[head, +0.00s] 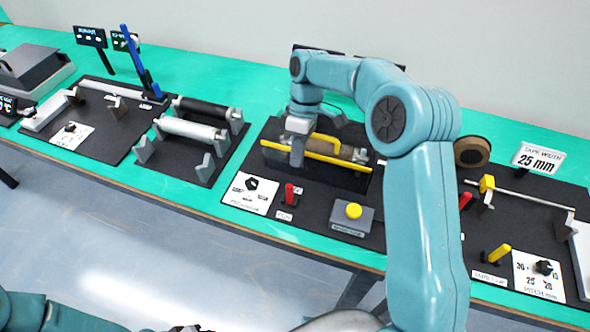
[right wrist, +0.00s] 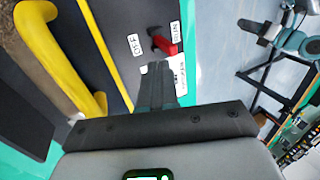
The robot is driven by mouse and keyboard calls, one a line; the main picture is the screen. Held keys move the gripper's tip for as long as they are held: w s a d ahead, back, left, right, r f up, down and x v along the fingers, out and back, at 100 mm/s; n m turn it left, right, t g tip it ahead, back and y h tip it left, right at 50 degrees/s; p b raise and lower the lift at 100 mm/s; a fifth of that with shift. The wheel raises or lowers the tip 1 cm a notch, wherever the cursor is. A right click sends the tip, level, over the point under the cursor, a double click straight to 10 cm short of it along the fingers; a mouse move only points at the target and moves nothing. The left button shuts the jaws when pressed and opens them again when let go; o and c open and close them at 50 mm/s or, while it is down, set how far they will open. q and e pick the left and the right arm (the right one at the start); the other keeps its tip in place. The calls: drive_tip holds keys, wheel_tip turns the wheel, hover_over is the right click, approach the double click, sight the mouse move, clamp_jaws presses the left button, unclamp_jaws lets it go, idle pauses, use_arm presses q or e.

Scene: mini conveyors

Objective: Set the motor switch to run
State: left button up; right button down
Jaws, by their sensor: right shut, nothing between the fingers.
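The motor switch (head: 289,193) is a small red lever on a black board, between a white dial plate and a grey box with a yellow button. A white label is in front of it. In the right wrist view the red lever (right wrist: 164,44) lies between an OFF label (right wrist: 135,45) and what looks like a RUN label (right wrist: 176,32). I cannot tell which side it is set to. My right gripper (head: 297,160) is shut and empty, behind the switch near the yellow bar. Its fingers (right wrist: 158,72) point towards the lever in the wrist view, apparently not touching it.
The yellow guard bar (head: 323,146) is close beside my right gripper, with a brown roller behind it. The dial plate (head: 240,197) and the grey button box (head: 350,226) flank the switch. The table's front edge is just ahead of it.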

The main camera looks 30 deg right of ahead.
sight(290, 194)
drive_tip(key=x, duration=0.4)
drive_tip(key=shift+a+f, duration=0.1)
drive_tip(key=shift+f, duration=0.3)
drive_tip(key=shift+s, duration=0.1)
